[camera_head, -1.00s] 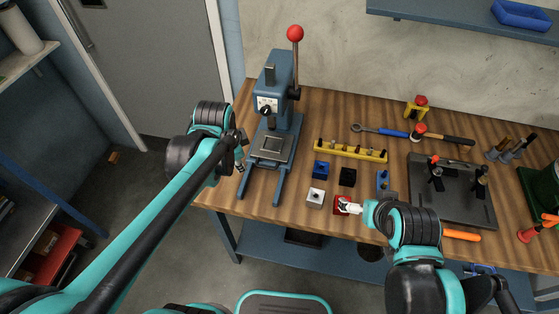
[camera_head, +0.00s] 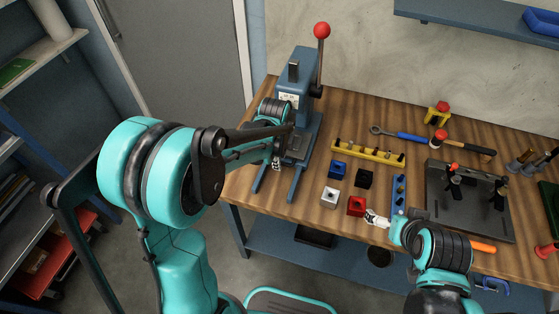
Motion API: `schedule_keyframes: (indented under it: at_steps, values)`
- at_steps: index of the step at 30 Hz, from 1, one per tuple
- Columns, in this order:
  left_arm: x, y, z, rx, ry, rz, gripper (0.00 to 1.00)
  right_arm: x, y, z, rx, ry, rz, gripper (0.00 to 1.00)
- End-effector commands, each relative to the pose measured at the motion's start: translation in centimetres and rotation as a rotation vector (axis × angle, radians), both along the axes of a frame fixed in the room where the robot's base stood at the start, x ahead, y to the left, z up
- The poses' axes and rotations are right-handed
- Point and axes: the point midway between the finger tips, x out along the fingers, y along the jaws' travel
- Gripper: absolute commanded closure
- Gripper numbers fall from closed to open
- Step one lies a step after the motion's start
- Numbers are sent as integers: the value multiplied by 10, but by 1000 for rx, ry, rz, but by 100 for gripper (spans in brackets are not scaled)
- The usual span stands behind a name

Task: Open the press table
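The blue press (camera_head: 298,82) stands at the left end of the wooden bench, its red-knobbed lever (camera_head: 321,45) upright. The press table (camera_head: 298,146), a small metal plate low on the press, is partly hidden behind my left arm. My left gripper (camera_head: 277,161) points down just left of the plate, over the press base; contact with it cannot be made out. Its fingers are too small to read. My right gripper (camera_head: 375,218) is low at the bench's front, just right of a red block (camera_head: 356,206); its finger opening is unclear.
White (camera_head: 331,196), blue (camera_head: 338,170) and black (camera_head: 365,178) blocks sit right of the press. A yellow rack (camera_head: 368,152) lies behind them. A dark fixture plate (camera_head: 470,210) and tools fill the right side. A door is at the back left.

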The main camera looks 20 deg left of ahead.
Motion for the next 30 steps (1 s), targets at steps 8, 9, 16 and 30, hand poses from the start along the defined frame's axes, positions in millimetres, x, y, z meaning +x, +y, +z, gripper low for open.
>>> schedule_keyframes:
  at_steps: [8, 9, 16, 30]
  values:
    - [0, 0, -2, 0, 0, 1, 70, 0, 0, 0, 0, 0, 0, 0]
    - [0, 0, -2, 0, 0, 1, 78, 0, 0, 0, 0, 0, 0, 0]
    - [0, 0, -2, 0, 0, 1, 100, 0, 0, 0, 0, 0, 0, 0]
    - [-89, 3, 0, 0, 1, 1, 100, 0, 0, 8, 0, 0, 0, 0]
